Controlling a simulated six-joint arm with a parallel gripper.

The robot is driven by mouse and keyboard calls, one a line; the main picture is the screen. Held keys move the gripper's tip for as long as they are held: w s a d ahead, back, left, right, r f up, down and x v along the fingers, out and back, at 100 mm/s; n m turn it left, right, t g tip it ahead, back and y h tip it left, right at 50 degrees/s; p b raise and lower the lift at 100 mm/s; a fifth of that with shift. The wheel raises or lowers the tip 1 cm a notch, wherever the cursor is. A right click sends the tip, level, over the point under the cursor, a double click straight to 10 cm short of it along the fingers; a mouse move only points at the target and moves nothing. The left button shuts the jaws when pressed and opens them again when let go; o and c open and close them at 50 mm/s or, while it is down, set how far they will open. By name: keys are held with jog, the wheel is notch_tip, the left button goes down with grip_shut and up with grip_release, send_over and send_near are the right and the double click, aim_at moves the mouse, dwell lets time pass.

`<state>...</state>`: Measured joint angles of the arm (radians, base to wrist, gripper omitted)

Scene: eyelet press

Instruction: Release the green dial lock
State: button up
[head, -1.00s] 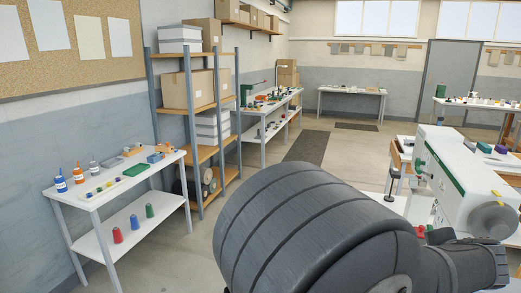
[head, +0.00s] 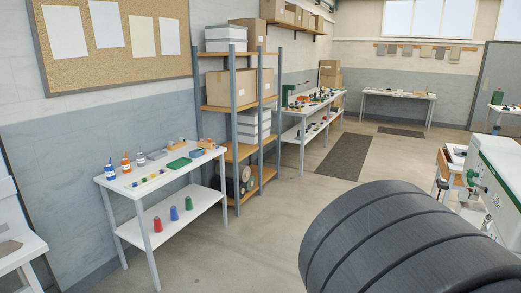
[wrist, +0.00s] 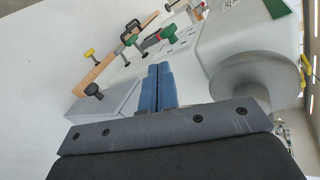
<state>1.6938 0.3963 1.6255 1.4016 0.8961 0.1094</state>
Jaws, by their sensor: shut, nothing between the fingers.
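The white press (head: 497,175) stands at the right edge of the head view, partly cut off. A small green knob (head: 471,175) shows on its side. In the wrist view, the blue fingers of my gripper (wrist: 159,68) are shut with nothing between them. Past the fingertips is a green knob (wrist: 149,44) on a stem, apart from the fingers. I cannot tell which green part is the dial lock. My gripper is not visible in the head view.
In the wrist view, a grey round part (wrist: 248,78) of the press is close on the right. A black knob (wrist: 94,90) and a yellow knob (wrist: 88,53) are on the left. In the head view, a white table (head: 120,183) with bottles and a shelf rack (head: 235,110) line the left wall.

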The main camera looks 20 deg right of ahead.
jog(key=o, duration=0.8)
jog(key=shift+c, duration=0.2)
jog(key=w+f+m+g+h, duration=0.1)
jog(key=w+f+g, duration=0.15)
jog(key=f, duration=0.25)
jog(key=w+a+f+m+g+h, duration=0.1)
jog(key=w+f+m+g, duration=0.1)
jog(key=f+g, duration=0.25)
jog(key=w+f+m+g+h, duration=0.1)
jog(key=w+f+g, duration=0.15)
jog(key=f, duration=0.25)
jog(key=w+a+m+h, duration=0.2)
jog(key=w+a+h, duration=0.4)
jog(key=d, duration=1.7)
jog(key=shift+d+g, duration=0.35)
